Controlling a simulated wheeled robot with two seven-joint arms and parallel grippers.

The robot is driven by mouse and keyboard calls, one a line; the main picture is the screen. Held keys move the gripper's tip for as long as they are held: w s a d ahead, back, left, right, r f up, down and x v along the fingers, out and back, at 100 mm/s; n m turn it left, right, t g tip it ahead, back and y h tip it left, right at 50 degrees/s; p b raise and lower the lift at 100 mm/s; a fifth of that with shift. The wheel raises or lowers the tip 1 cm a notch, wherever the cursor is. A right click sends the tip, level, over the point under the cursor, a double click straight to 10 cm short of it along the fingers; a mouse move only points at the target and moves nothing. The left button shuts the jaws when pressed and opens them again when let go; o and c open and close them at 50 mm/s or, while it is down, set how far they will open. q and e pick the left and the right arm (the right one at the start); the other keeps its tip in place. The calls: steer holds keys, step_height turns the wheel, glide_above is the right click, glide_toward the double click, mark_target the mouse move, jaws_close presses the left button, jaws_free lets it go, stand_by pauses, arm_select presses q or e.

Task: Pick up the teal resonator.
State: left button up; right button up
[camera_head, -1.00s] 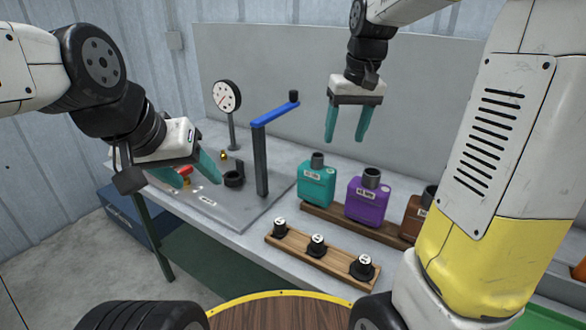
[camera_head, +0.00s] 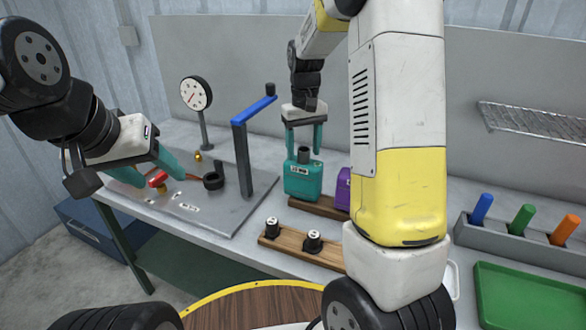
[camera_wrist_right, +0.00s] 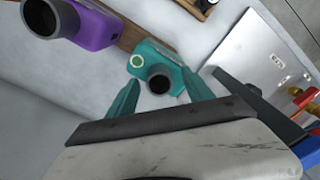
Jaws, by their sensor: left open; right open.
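The teal resonator (camera_head: 303,181) stands upright at the left end of a dark wooden rack (camera_head: 318,208) on the bench. It has a dark round neck on top and a pale label. My right gripper (camera_head: 304,148) points down at it, open, with one teal finger on either side of its neck. In the right wrist view the resonator (camera_wrist_right: 152,62) lies between the open fingertips (camera_wrist_right: 160,90); I cannot tell whether they touch it. My left gripper (camera_head: 172,182) is open and empty above the grey plate at the left.
A purple resonator (camera_head: 343,190) stands just right, partly behind my right arm. A blue-handled lever post (camera_head: 243,160) and a dial gauge (camera_head: 196,94) stand left. A front wooden rack (camera_head: 290,245) holds black pieces. A green tray (camera_head: 530,300) lies at the right.

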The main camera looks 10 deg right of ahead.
steer(key=shift+f, duration=0.35)
jaws_close()
steer(key=shift+r, duration=0.15)
stand_by(1.0)
